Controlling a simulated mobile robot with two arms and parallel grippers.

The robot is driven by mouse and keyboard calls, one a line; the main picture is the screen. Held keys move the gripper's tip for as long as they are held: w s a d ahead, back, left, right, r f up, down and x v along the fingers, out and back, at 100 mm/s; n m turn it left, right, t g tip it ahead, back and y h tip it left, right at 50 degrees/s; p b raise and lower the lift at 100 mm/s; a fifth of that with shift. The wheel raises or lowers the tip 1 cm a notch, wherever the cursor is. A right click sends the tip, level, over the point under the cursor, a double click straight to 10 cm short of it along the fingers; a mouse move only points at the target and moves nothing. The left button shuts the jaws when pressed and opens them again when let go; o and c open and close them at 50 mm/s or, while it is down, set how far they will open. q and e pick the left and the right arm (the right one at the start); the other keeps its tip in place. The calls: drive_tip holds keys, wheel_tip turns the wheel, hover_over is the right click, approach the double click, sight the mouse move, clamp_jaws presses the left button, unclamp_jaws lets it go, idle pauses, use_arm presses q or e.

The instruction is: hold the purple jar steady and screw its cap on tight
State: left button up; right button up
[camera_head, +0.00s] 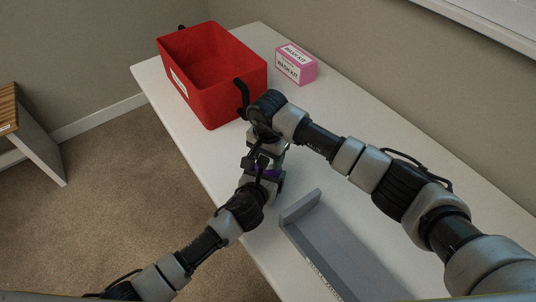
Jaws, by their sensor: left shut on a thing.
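The purple jar (268,173) stands near the table's left edge, below the red bin in the picture. Only a small purple band of it shows between my grippers. My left gripper (264,178) is shut on the jar from the lower left. My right gripper (263,148) reaches down from above, over the top of the jar. Its fingers are mostly hidden by the wrist and the other gripper, so I cannot tell whether they are closed. The cap is hidden, and I cannot tell how it sits on the jar.
A red bin (228,97) with black handles stands at the back left of the white table (400,212). A pink box (296,66) labelled "WASH KIT" stands beside it. A grey tray (318,240) lies to the lower right. A wooden-topped bench (36,150) is at the far left.

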drive_tip(key=c, duration=0.6)
drive_tip(key=shift+o, duration=0.2)
drive_tip(key=shift+m, duration=1.6)
drive_tip(key=o, duration=1)
drive_tip(key=shift+r, duration=2.25)
drive_tip(key=shift+c, duration=0.2)
